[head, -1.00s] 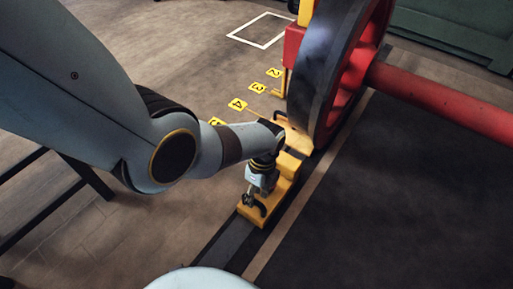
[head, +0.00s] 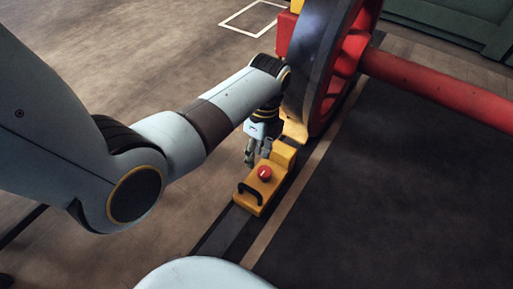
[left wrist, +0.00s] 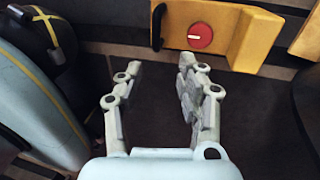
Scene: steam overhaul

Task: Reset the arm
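My left gripper (head: 256,152) hangs just beside and above a yellow block with a red button, at the block's left side in the head view. The left wrist view shows the two fingers of this gripper (left wrist: 158,100) spread apart with nothing between them. The yellow block (head: 252,191) has a black handle at its near end and sits on a dark rail strip, close to the big wheel. It also shows at the top of the left wrist view (left wrist: 232,22), with its red button (left wrist: 200,36) beyond the fingertips. My right gripper is not in view.
A large wheel (head: 318,60) with a red inner part and a red axle (head: 440,90) stands beyond the block. A white square outline (head: 226,24) marks the floor at the back. Dark floor to the right is clear.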

